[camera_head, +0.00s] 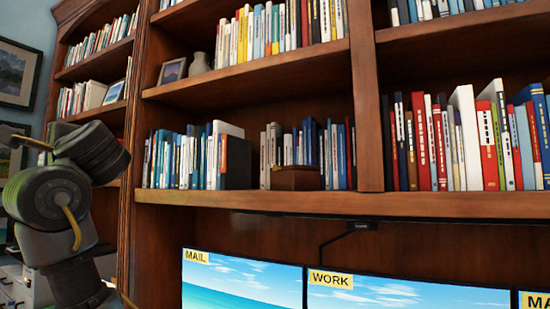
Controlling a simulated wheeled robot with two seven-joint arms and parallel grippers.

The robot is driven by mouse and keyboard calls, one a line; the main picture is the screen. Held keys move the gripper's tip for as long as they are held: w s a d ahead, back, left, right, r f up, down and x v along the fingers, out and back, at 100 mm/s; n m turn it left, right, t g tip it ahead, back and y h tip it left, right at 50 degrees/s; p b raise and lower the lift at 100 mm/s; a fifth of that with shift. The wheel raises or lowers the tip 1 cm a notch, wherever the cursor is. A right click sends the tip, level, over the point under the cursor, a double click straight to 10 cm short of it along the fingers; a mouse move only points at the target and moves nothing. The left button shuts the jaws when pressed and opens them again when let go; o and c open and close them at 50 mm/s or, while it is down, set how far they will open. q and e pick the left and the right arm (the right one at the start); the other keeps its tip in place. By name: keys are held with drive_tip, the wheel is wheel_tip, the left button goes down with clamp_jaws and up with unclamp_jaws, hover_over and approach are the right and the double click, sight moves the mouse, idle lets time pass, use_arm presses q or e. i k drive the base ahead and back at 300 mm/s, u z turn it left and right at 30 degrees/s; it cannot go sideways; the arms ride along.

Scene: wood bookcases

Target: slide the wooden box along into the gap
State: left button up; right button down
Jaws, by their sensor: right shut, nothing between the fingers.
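A small brown wooden box (297,179) sits at the front of the middle shelf (330,203), in front of a row of books. To its left is a narrow gap in the row, next to a dark book with an orange edge (237,163). The box is to the right of this gap and apart from the dark book. Dark links of my arm fill the left edge of the view. I make out no gripper fingers at the box or elsewhere.
Blue and white books (185,160) stand left of the dark book. An upright wooden divider (365,100) is right of the box. Screens (240,285) are below the shelf. A vase (199,63) and a picture frame (172,71) stand on the shelf above.

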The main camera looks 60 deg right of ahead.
sight(293, 180)
drive_tip(key=z, duration=1.15)
